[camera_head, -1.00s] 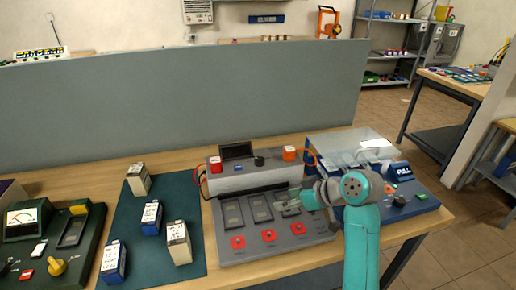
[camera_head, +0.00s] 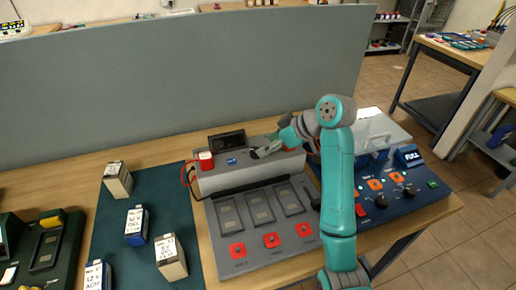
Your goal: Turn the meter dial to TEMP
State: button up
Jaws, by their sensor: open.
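The grey meter unit (camera_head: 250,180) stands on the bench with a dark tilted display (camera_head: 227,142) and a red terminal (camera_head: 206,160) on its raised back part. The black dial beside the display is hidden by my gripper now, so its setting cannot be read. My gripper (camera_head: 258,152) is open, pointing left at the top of this unit, just right of the display. Whether it touches the dial cannot be told. No TEMP label is readable.
Several small batteries (camera_head: 136,226) stand on a dark green mat (camera_head: 190,215) at left. A green instrument (camera_head: 45,250) is cut off at the left edge. A blue unit (camera_head: 385,195) with knobs and a clear cover stands right. A grey partition (camera_head: 180,85) stands behind.

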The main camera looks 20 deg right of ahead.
jog(key=shift+x, duration=2.5)
jog(key=c, duration=1.2)
